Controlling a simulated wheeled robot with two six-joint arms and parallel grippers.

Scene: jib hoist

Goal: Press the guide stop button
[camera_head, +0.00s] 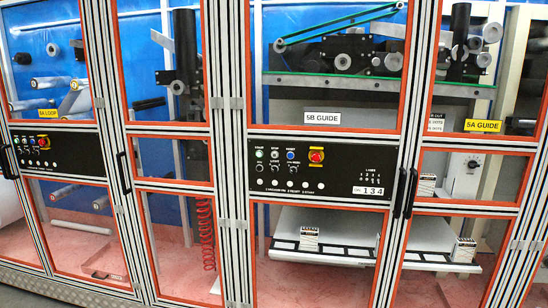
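A black control panel (335,183) sits in the middle of the framed machine front, below a white label reading 5B GUIDE (322,119). Its top row has a green button (259,154) marked START, a small pale button (275,154) whose label looks like STOP, a blue button (291,155), and a red mushroom button on yellow (316,156). Small dark knobs sit below them. A yellow label reading 5A GUIDE (482,126) is to the right; no button row shows under it. Neither of my grippers is in view.
Another black panel (55,150) with similar buttons is at the left, below a yellow 5A LOOP label (47,113). Orange-edged clear doors have black handles (410,193) beside the middle panel. Rollers and a green belt (335,75) are behind them. Nothing blocks the middle panel.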

